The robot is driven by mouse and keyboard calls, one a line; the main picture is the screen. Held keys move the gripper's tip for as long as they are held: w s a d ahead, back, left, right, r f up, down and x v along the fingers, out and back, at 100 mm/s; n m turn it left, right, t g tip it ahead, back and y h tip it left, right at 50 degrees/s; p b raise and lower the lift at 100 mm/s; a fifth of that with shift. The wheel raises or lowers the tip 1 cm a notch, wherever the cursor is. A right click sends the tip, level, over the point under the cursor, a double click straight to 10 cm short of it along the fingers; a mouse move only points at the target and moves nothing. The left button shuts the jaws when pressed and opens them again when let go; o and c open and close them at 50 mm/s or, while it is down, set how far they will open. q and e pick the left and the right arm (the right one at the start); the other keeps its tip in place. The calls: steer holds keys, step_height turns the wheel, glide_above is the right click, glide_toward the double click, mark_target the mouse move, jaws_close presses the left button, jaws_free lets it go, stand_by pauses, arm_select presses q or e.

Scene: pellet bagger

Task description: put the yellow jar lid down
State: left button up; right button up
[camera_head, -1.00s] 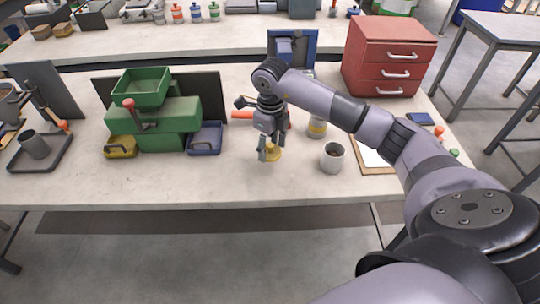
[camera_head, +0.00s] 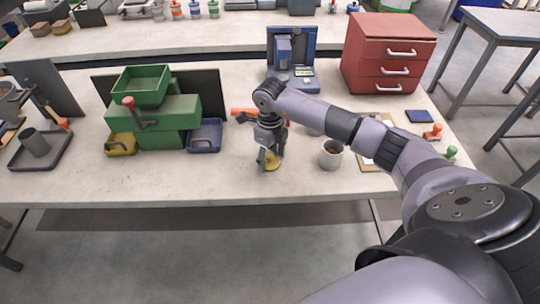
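The yellow jar lid (camera_head: 273,164) is a small yellow disc low over the front middle of the pale workbench (camera_head: 228,182). My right gripper (camera_head: 270,161) points down at it, with its dark fingers closed about the lid and partly hiding it. Whether the lid touches the bench top is too small to tell. A jar (camera_head: 314,130) behind my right forearm is mostly hidden. My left gripper is not in view.
A grey cup (camera_head: 331,154) with dark contents stands right of the lid. Green bins (camera_head: 155,115) and a blue tray (camera_head: 205,136) stand to the left. A red drawer cabinet (camera_head: 388,55) and a blue machine (camera_head: 291,60) are behind. The front bench strip is clear.

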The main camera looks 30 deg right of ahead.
mark_target(270, 155)
steer(key=shift+o, duration=1.2)
steer(key=shift+r, duration=0.1)
steer(key=shift+r, duration=0.2)
step_height(270, 155, up, 12)
steer(key=b, duration=0.2)
steer(key=shift+f+b, duration=0.15)
steer(key=shift+b, duration=0.2)
